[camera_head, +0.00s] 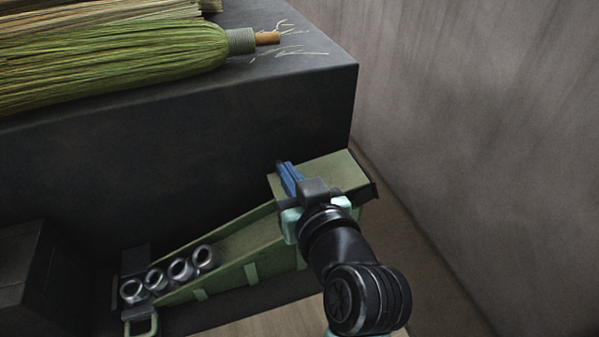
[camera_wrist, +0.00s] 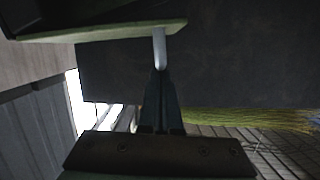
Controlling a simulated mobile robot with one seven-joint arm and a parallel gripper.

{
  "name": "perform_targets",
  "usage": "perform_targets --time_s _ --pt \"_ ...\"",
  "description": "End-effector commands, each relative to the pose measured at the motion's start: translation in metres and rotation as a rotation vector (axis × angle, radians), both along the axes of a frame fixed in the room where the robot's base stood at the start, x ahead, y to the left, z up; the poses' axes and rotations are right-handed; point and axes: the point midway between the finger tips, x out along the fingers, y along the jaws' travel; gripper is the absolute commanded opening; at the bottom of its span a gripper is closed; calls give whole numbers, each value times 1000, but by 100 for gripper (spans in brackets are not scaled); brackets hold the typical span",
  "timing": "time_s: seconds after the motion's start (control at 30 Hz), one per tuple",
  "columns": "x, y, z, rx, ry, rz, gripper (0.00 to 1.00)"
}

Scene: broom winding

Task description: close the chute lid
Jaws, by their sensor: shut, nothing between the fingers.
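The green chute (camera_head: 232,250) slopes along the foot of the dark bench, its lower end to the left. A flat green panel (camera_head: 341,170), which looks like the lid, lies at its upper right end; I cannot tell how far open it is. My gripper (camera_head: 284,166) is shut and empty, with its blue fingers at the panel's left edge. In the wrist view, the closed dark fingers (camera_wrist: 160,80) point at a pale rod (camera_wrist: 159,48) below a green plate edge (camera_wrist: 100,33). I cannot tell whether they touch it.
Several metal rings (camera_head: 180,270) sit in a row at the chute's lower end, near a green loop handle (camera_head: 141,325). A green broom (camera_head: 120,60) lies on the dark bench (camera_head: 290,95) above. A wall (camera_head: 470,120) stands to the right, with a strip of floor before it.

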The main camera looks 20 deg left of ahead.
Motion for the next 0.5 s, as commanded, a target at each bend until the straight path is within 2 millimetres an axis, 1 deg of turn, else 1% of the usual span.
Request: perform_targets --time_s 0.03,0.1,0.17,0.3,0.5 --pt "-1 2 -11 -29 -21 1 0" --pt "-2 3 -16 -66 -48 1 0" --pt "-3 4 -20 -94 -68 1 0" --pt "-4 5 -27 -92 -67 1 0" --pt "-4 6 -33 -91 -66 0 0"
